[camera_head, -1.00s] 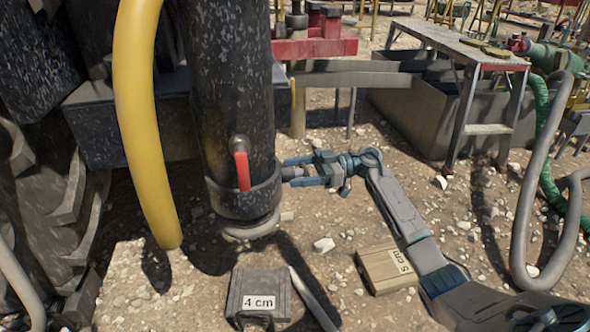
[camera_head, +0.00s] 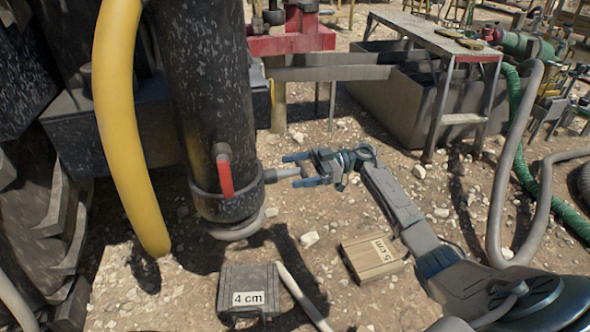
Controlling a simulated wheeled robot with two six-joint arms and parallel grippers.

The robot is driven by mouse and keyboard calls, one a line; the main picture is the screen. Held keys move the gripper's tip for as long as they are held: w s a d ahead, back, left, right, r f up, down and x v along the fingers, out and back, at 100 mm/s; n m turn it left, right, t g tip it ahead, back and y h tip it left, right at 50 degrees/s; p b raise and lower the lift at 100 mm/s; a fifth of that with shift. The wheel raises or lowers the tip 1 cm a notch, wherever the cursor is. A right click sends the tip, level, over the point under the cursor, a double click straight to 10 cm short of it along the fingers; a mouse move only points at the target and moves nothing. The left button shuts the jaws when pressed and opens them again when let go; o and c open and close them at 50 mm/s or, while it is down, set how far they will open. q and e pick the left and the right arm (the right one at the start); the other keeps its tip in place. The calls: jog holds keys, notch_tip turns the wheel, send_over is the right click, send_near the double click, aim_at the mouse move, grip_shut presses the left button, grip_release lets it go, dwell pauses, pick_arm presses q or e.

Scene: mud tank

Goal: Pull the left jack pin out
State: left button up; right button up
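The jack leg is a thick black speckled cylinder (camera_head: 208,90) at the left of the head view, with a collar at its lower end. A short red lever (camera_head: 225,176) hangs on its front. A grey metal pin (camera_head: 284,174) sticks out from the collar's right side. My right gripper (camera_head: 298,170) is at the pin's outer end, its two blue fingers apart, one above and one below it. I cannot tell whether they touch the pin. My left gripper is not in view.
A yellow hose (camera_head: 118,130) hangs left of the jack leg. Blocks marked 4 cm (camera_head: 249,283) and 5 cm (camera_head: 370,258) lie on the stony ground, with a pale rod (camera_head: 300,298) between them. A metal bench (camera_head: 440,42) stands at the back right.

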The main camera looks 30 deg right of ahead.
jog(key=shift+s+d, duration=0.1)
jog(key=shift+d, duration=0.4)
jog(key=p+v, duration=0.2)
jog(key=v, duration=0.7)
jog(key=shift+d, duration=0.4)
jog(key=shift+s, duration=0.15)
